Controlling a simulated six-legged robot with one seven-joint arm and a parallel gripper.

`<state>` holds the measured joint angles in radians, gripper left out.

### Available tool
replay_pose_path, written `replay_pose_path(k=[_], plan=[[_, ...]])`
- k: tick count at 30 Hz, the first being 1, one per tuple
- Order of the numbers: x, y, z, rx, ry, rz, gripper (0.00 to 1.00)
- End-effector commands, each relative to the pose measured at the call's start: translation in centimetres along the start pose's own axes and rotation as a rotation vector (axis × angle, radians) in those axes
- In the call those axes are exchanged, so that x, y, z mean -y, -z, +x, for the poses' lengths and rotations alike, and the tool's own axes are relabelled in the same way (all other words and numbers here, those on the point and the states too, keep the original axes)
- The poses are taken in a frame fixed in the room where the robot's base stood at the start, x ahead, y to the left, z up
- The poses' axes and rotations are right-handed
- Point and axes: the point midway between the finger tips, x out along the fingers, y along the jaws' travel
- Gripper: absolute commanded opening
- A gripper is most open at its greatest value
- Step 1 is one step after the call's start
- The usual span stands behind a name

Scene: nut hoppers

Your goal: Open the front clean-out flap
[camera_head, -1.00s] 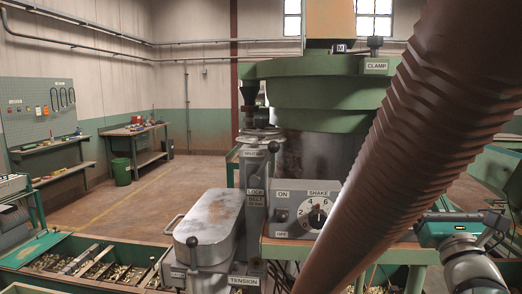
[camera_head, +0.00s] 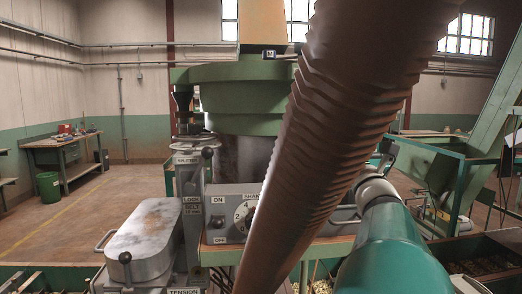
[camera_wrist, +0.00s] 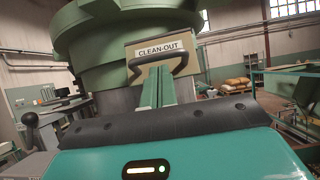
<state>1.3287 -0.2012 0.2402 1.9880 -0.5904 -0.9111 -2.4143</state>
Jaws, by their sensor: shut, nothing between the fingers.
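The clean-out flap (camera_wrist: 150,47) is a tan panel labelled CLEAN-OUT on the green bowl machine in the wrist view. It looks closed. A dark U-shaped handle (camera_wrist: 183,62) stands out from it. My gripper (camera_wrist: 157,69) has its two green fingers together with nothing between them. Their tips show just below the handle's crossbar, inside its outline; I cannot tell whether they touch it. In the head view the big ribbed brown hose hides the flap and my gripper. My teal arm reaches in from the lower right behind the hose.
The brown hose (camera_head: 325,110) crosses the head view in front of the green bowl (camera_head: 240,98). The control box (camera_head: 220,212) and a grey metal cover (camera_head: 145,238) stand to the left. Green framework (camera_head: 468,165) stands at the right. Open floor lies at the left.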

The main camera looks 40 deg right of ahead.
Motion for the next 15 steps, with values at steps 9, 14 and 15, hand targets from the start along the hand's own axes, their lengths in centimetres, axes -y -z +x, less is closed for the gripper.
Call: replay_pose_path(k=[9,14,15], plan=[[0.04,-0.01,-0.03,-0.004,0.001,0.000,0.00],[-0.01,-0.27,0.00,-0.027,0.000,-0.001,0.00],[-0.02,-0.31,0.01,-0.037,0.000,-0.001,0.00]])
